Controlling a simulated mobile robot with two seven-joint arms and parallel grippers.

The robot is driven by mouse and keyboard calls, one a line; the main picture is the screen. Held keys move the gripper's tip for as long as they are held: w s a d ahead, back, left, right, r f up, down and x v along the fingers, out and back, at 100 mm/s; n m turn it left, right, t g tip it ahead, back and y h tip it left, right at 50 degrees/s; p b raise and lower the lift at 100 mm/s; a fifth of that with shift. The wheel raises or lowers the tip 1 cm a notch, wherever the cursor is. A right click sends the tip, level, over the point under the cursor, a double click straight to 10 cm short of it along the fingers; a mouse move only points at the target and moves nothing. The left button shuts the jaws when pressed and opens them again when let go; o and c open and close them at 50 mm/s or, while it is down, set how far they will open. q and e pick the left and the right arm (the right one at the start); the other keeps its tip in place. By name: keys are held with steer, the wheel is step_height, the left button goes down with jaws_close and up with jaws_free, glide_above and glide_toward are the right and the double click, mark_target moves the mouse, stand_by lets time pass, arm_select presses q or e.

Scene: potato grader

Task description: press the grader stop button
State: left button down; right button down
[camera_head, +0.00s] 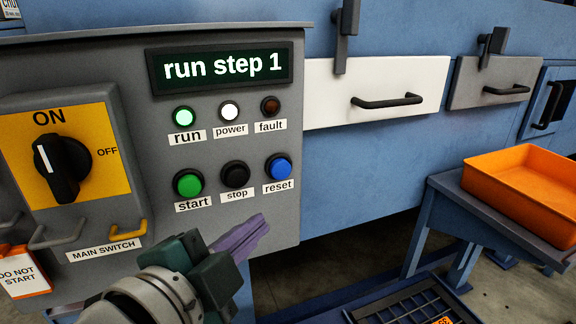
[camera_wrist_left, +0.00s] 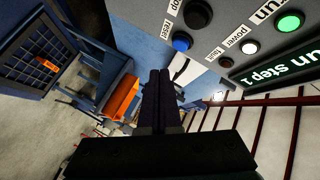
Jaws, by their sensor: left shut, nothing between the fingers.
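The black stop button (camera_head: 235,174) is on the grey control panel (camera_head: 125,205), between the green start button (camera_head: 187,184) and the blue reset button (camera_head: 278,167). The display (camera_head: 220,66) reads "run step 1", and the run lamp (camera_head: 184,117) glows green. My left gripper (camera_head: 262,222) is shut and empty, below the stop and reset buttons in the head view and apart from them in the picture. In the left wrist view the stop button (camera_wrist_left: 198,14) is at the top, right of the shut fingers (camera_wrist_left: 160,80). My right gripper is not in view.
The main switch (camera_head: 62,168) has its pointer toward ON. A "do not start" tag (camera_head: 20,272) hangs at lower left. White (camera_head: 425,75) and grey (camera_head: 500,95) drawers sit right of the panel. An orange tray (camera_head: 510,205) stands on a blue stand at the right.

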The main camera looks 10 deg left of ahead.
mark_target(237, 178)
arm_select(q)
steer(key=shift+w+a+b, duration=0.25)
steer(key=shift+w+a, duration=0.45)
steer(key=shift+w, duration=0.35)
steer(key=shift+w+a+b, duration=0.3)
steer(key=shift+w+a, duration=0.45)
steer(key=shift+w, duration=0.3)
steer(key=shift+w+a+b, duration=0.25)
steer(key=shift+w+a, duration=0.45)
steer(key=shift+w, duration=0.35)
steer(key=shift+w+a, duration=0.25)
steer(key=shift+w, duration=0.1)
